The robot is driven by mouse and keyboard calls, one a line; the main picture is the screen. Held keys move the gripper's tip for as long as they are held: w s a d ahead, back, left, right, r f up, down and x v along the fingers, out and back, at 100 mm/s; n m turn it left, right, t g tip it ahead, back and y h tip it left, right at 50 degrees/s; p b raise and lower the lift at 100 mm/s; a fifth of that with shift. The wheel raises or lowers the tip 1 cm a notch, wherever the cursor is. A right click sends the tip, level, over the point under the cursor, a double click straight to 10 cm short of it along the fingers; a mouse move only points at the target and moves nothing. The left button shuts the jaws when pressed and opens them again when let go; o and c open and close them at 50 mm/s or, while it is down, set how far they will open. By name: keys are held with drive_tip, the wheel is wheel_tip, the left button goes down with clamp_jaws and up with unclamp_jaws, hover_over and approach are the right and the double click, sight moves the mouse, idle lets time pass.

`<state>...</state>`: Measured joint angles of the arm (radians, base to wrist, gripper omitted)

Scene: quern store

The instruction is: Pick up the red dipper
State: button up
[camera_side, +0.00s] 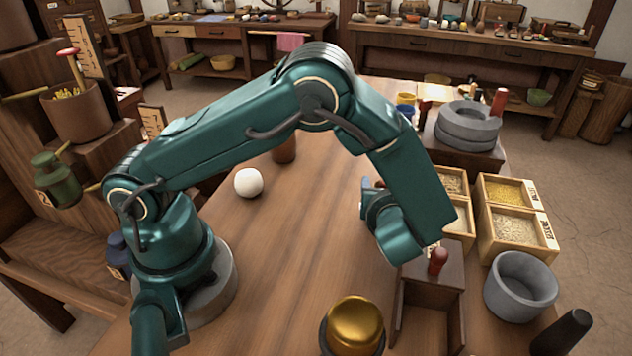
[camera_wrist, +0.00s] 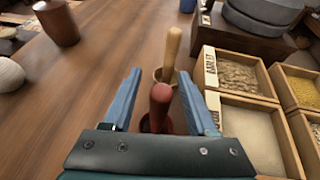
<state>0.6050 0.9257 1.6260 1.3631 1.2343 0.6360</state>
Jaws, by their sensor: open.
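The red dipper (camera_wrist: 160,108) shows in the wrist view as a dark red upright handle with a rounded top. Its lower end is mostly hidden behind my gripper's body. My gripper (camera_wrist: 160,75) is open, with one blue finger on each side of the red handle and visible space on both sides. In the side view my gripper (camera_side: 367,195) is low over the table, left of the grain boxes, and mostly hidden by my wrist. A small bit of red shows beside it, too covered to identify surely.
A wooden-handled dipper (camera_wrist: 172,52) stands just beyond the red one. Grain boxes (camera_wrist: 237,97) lie close on the right. A brown cup (camera_wrist: 57,22) and white ball (camera_side: 248,182) stand left. A red-handled item (camera_side: 437,260) tops a small wooden stand. Table left of my gripper is clear.

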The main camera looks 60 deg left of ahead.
clamp_jaws()
drive_tip(key=shift+r, duration=0.1)
